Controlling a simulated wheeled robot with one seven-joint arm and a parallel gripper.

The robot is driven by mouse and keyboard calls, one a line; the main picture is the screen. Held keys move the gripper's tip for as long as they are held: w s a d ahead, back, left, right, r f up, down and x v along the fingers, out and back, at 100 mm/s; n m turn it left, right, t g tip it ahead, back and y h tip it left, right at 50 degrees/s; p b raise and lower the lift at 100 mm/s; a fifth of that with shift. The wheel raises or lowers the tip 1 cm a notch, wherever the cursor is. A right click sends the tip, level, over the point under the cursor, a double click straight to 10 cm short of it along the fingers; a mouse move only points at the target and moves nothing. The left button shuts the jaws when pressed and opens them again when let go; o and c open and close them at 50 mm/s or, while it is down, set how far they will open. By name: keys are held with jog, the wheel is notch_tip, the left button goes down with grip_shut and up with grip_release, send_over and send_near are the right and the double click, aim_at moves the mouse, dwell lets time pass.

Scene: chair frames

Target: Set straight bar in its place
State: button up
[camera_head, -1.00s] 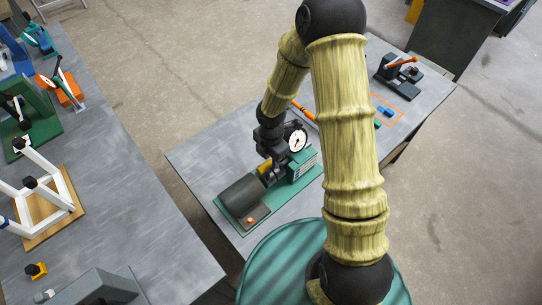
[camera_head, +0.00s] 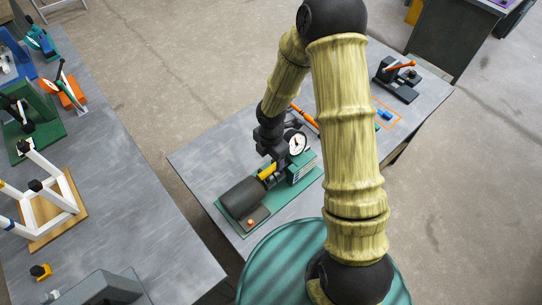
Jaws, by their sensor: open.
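I cannot single out the straight bar with certainty. A short yellow bar-like piece (camera_head: 267,172) lies across the green-based machine (camera_head: 238,210) on the middle table, between its dark cylinder and green block. My gripper (camera_head: 279,162) is open and points down just above and beside this yellow piece. Whether its fingers touch the piece is too small to tell. A white frame (camera_head: 48,197) stands on a wooden board (camera_head: 72,215) on the left table.
A round dial (camera_head: 297,143) stands close right of my gripper. An orange lever (camera_head: 305,116) is partly hidden by my arm. A blue piece (camera_head: 387,115) lies in an orange outline, near a black clamp (camera_head: 397,80).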

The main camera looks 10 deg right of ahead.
notch_tip(320, 180, up, 6)
jog(key=p, duration=0.5)
jog(key=shift+f, duration=0.1)
dwell(0.6)
jog(key=s+d+r+m+t+b, duration=0.1)
jog(key=s+d+r+m+b, duration=0.1)
jog(key=s+d+r+m, duration=0.2)
jog(key=s+d+r+m+t+b, duration=0.1)
jog(key=s+d+r+m+b, duration=0.2)
jog(key=r+m, duration=0.7)
jog(key=s+d+m, duration=0.2)
jog(key=s+m, duration=0.1)
jog(key=m, duration=0.7)
jog(key=shift+s+m+t, duration=0.25)
jog(key=shift+m+t, duration=0.05)
jog(key=shift+m, duration=0.1)
jog(key=shift+r, duration=0.1)
